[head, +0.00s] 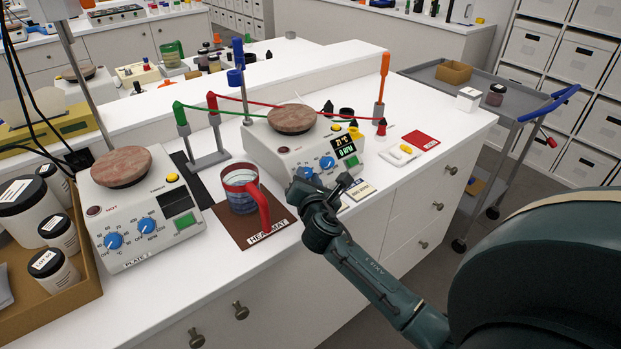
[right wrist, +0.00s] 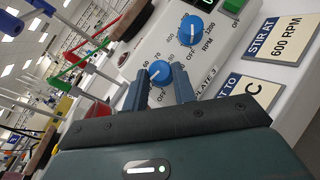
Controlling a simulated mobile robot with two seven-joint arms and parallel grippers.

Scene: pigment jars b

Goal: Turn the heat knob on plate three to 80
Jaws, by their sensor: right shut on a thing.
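Plate three (head: 270,147) is a white hotplate with a round reddish-brown top. Its display (head: 346,146) shows 21 °C and 0 RPM. Its blue heat knob (head: 305,172) is at the left of the front panel, with the blue stir knob (head: 328,163) to its right. In the right wrist view, my right gripper (right wrist: 160,78) has one finger on each side of the heat knob (right wrist: 159,70) and is shut on it. The stir knob (right wrist: 190,29) is above and free. The pointer's exact setting is too small to read. My left gripper is out of view.
A mug with a red handle (head: 241,192) stands on the brown heat mat (head: 225,222), left of my right gripper. Another hotplate (head: 140,205) is farther left. A "STIR AT 600 RPM" card (right wrist: 276,38) and another card (right wrist: 247,92) lie by plate three's front.

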